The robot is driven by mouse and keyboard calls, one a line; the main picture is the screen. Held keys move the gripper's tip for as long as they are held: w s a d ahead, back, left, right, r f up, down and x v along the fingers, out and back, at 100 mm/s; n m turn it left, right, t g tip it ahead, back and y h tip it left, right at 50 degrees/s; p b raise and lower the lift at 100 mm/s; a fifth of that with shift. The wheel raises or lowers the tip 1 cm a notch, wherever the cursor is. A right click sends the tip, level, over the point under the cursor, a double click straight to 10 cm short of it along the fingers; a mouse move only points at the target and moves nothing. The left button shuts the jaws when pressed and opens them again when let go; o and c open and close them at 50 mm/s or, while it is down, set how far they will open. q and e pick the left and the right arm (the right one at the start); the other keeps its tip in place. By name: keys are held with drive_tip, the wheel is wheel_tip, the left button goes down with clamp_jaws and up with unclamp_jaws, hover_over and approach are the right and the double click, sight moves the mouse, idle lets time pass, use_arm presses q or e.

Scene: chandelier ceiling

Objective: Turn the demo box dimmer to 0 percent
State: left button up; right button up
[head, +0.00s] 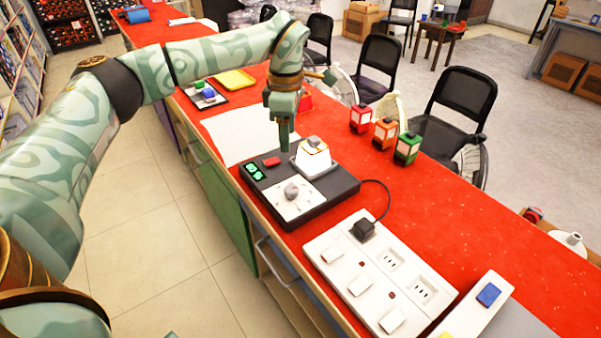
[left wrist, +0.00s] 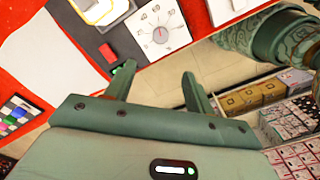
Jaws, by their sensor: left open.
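The demo box (head: 338,187) is a black box on the red table. Its dimmer (head: 292,191) is a grey knob on a white square plate, and the knob also shows in the left wrist view (left wrist: 159,34). A green lit display (head: 253,171) is too small to read, and a red switch (head: 271,162) sits beside it. A lamp (head: 313,152) glows on a white base at the box's back. My left gripper (head: 284,146) is open and empty above the box's far side, apart from the knob. In the left wrist view the knob lies beyond its fingertips (left wrist: 157,80). My right gripper is not visible.
A white socket panel (head: 338,266) with a black plug (head: 363,229) lies nearer; a cable joins the plug to the box. Red, orange and green lanterns (head: 384,133) stand to the right. A white sheet (head: 235,133) lies behind the box. Black chairs (head: 457,105) line the far side.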

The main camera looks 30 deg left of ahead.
use_arm(q)
drive_tip(key=b, duration=0.2)
hover_over(289, 188)
wheel_tip(289, 188, down, 6)
wheel_tip(289, 188, down, 10)
drive_tip(key=b, duration=0.3)
drive_tip(key=shift+d, duration=0.1)
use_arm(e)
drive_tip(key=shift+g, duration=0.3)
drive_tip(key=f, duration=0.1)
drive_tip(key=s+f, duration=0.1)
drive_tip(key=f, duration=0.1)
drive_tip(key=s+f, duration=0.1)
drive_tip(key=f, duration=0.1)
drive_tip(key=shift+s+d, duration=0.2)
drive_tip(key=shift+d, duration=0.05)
use_arm(q)
drive_tip(key=c, duration=1)
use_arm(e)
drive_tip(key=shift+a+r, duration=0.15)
